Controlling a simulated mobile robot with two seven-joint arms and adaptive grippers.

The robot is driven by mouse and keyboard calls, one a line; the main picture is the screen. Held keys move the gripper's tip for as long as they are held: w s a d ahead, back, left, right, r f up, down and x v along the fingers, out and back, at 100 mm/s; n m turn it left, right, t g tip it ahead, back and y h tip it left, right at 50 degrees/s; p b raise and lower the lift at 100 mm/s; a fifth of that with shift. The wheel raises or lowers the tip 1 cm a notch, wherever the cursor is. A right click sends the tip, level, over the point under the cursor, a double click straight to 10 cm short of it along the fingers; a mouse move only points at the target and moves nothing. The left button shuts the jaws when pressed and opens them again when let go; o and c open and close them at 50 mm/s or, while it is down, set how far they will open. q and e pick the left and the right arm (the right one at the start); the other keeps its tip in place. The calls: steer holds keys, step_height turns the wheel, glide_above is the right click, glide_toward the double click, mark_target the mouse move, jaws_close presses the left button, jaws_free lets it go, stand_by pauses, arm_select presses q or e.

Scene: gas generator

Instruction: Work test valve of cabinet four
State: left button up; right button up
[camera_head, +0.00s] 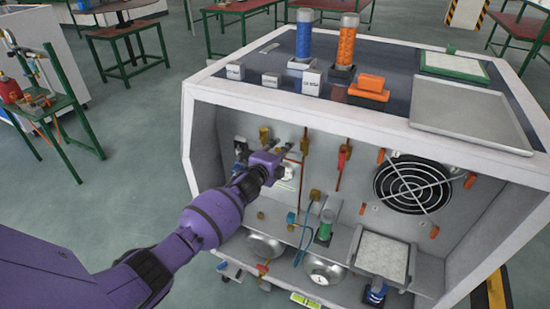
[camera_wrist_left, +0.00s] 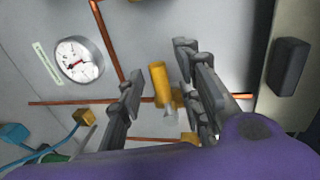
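The white cabinet (camera_head: 203,150) stands open at the front, with valves, pipes and a fan inside. No number can be read on it. My left gripper (camera_head: 278,152) is inside it, at the left of the back panel. In the left wrist view my left gripper (camera_wrist_left: 165,100) is open, with a yellow brass valve (camera_wrist_left: 160,84) showing between its fingers. Contact with the valve cannot be told. A brass fitting (camera_head: 264,134) shows just above the gripper in the head view. Which valve is the test valve cannot be told. My right gripper is not in view.
A round gauge (camera_wrist_left: 78,60) and copper pipes (camera_wrist_left: 104,35) are near the fingers. A red-handled valve (camera_head: 343,156) and the black fan (camera_head: 413,185) are further right. Metal bowls (camera_head: 325,269) sit on the lower shelf. A dark block (camera_wrist_left: 291,66) stands right of the gripper.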

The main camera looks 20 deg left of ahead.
arm_select(q)
steer(key=s+r, duration=0.2)
steer(key=s, duration=0.9)
steer(key=shift+s+a, duration=0.25)
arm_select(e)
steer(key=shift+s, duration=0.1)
arm_select(q)
steer(key=shift+r, duration=0.1)
